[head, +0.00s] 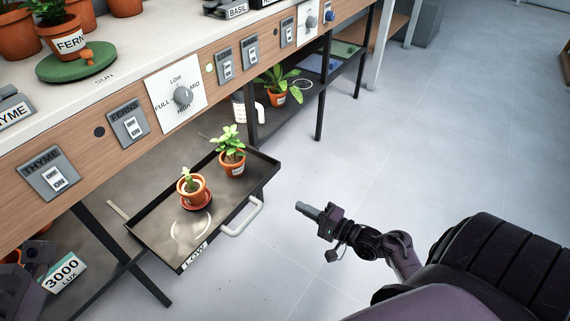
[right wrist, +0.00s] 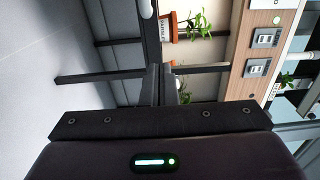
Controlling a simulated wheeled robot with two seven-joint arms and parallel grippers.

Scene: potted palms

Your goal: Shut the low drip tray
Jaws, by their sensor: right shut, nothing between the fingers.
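The low drip tray (head: 168,241) is a dark, shallow tray marked LOW, pulled out from under the bench in the head view. A pale handle (head: 243,218) is on its front edge. A potted cactus (head: 193,190) on a red saucer and a leafy potted plant (head: 232,162) stand on it. My right gripper (head: 304,208) is shut and empty, to the right of the handle and apart from it. Its fingers also show in the right wrist view (right wrist: 163,85). My left gripper is not seen.
The bench front (head: 225,85) carries switches and a dial above the tray. A dark bench leg (head: 120,255) stands left of the tray. A lower shelf (head: 300,105) with another potted plant (head: 277,86) lies behind. The floor at right is clear.

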